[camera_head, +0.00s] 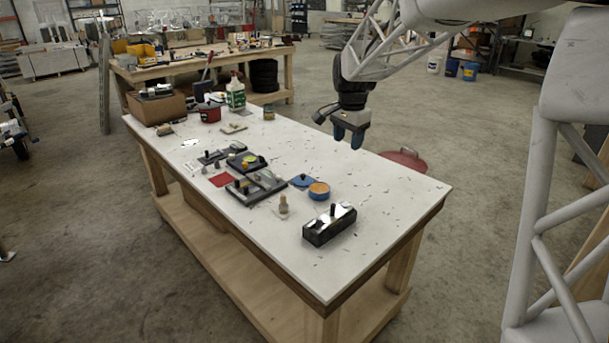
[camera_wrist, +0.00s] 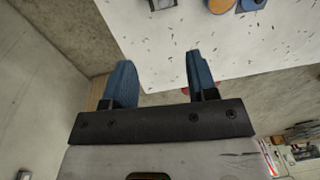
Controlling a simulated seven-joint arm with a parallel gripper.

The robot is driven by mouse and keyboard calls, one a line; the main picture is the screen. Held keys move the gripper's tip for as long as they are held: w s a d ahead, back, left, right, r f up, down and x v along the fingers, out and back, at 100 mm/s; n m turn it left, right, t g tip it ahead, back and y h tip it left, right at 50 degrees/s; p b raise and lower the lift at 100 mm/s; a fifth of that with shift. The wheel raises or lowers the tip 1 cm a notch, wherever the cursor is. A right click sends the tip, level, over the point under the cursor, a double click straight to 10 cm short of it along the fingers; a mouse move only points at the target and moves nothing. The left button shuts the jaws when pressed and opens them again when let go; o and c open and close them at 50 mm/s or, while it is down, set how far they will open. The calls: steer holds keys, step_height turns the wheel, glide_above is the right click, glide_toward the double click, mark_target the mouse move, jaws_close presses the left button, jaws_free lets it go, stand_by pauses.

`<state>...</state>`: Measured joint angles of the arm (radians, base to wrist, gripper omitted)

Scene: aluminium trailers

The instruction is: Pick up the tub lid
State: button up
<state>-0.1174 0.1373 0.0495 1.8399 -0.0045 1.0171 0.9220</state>
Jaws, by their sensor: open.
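The tub lid (camera_head: 303,181) looks like the flat blue piece with a small dark knob, lying on the white table. A blue piece that seems to be the lid shows at the top edge of the wrist view (camera_wrist: 252,4), partly cut off. Right beside it stands a round blue tub (camera_head: 319,194) with orange contents; the tub also shows in the wrist view (camera_wrist: 220,5). My gripper (camera_head: 348,138) has blue fingers spread apart with nothing between them (camera_wrist: 158,78). It hangs above the table's far right edge, up and to the right of the lid.
A dark block with a knob (camera_head: 330,226) stands near the front. A small tan knobbed piece (camera_head: 283,206) and dark fixture trays (camera_head: 256,186) lie left of the lid. A red pot (camera_head: 209,111) and a bottle (camera_head: 236,95) stand further back. The table's (camera_head: 397,202) right side is clear.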

steer(key=w+a+f+m, duration=0.2)
steer(key=w+a+f, duration=0.15)
steer(key=w, duration=0.35)
steer(key=w+a+f+m, duration=0.15)
steer(key=w+f, duration=0.25)
steer(key=w, duration=0.4)
steer(key=m+g, duration=0.1)
steer(key=m, duration=0.2)
glide_toward(303, 178)
steer(key=shift+w+d+f, duration=0.1)
steer(key=shift+w+d, duration=0.05)
steer(key=shift+w, duration=0.4)
steer(key=shift+w+f, duration=0.25)
steer(key=shift+f, duration=0.1)
steer(key=shift+f, duration=1.3)
steer(key=shift+s+a+f, duration=0.1)
steer(key=shift+f, duration=1.2)
steer(key=shift+s+a+f, duration=0.1)
steer(key=shift+f, duration=1.2)
